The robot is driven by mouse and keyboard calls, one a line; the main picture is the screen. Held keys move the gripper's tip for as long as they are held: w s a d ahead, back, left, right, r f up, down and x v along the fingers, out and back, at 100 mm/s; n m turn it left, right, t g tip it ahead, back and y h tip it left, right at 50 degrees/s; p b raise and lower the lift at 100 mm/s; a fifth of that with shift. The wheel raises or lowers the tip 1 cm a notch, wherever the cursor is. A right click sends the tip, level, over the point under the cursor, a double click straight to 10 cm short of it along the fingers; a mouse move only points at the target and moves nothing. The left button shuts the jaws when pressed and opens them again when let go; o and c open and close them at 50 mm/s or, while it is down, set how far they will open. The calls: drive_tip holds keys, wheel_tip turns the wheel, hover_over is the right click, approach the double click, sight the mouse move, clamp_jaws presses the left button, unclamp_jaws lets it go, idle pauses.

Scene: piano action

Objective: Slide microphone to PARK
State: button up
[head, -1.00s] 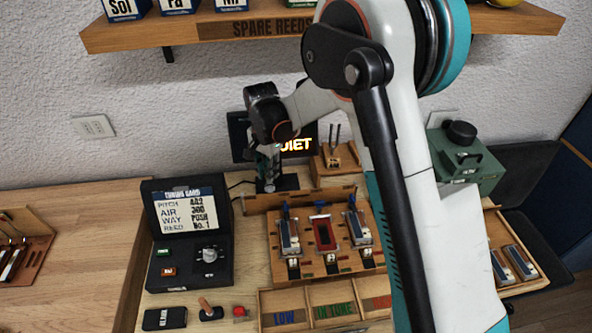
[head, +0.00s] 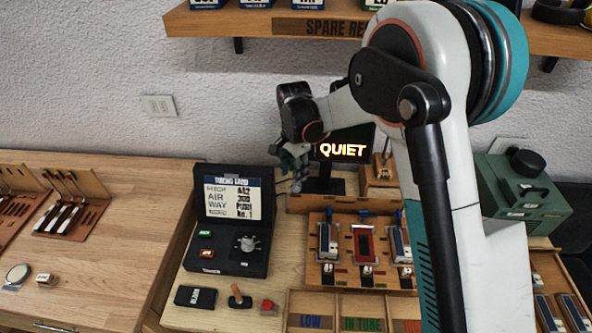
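My gripper (head: 294,172) hangs fingers-down just left of the monitor (head: 343,150), which reads QUIET. Its fingertips are small and dark here, so I cannot tell whether they are open or hold anything. I cannot make out a microphone or a PARK mark; they may be hidden behind my gripper or arm. A wooden ledge (head: 318,204) runs along the back of the reed bench below the monitor. The bench (head: 322,272) carries metal reed pieces and a red piece (head: 364,243).
A black tuning card console (head: 233,262) stands left of the bench. A black box (head: 195,297), a lever (head: 238,297) and a red button (head: 268,306) sit in front. A green case (head: 520,192) is at the right. A shelf (head: 262,23) hangs above.

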drive_tip(key=shift+d, duration=0.1)
idle(0.4)
drive_tip(key=d+p, duration=0.4)
drive_tip(key=d, duration=2.3)
drive_tip(key=s+r+n+t+b, duration=0.1)
drive_tip(key=s+r, duration=0.2)
drive_tip(key=r, duration=0.3)
drive_tip(key=s+r+n+b, duration=0.1)
drive_tip(key=s+r, duration=0.2)
drive_tip(key=r, duration=0.4)
drive_tip(key=shift+r+t+b, duration=0.3)
drive_tip(key=shift+t, duration=0.1)
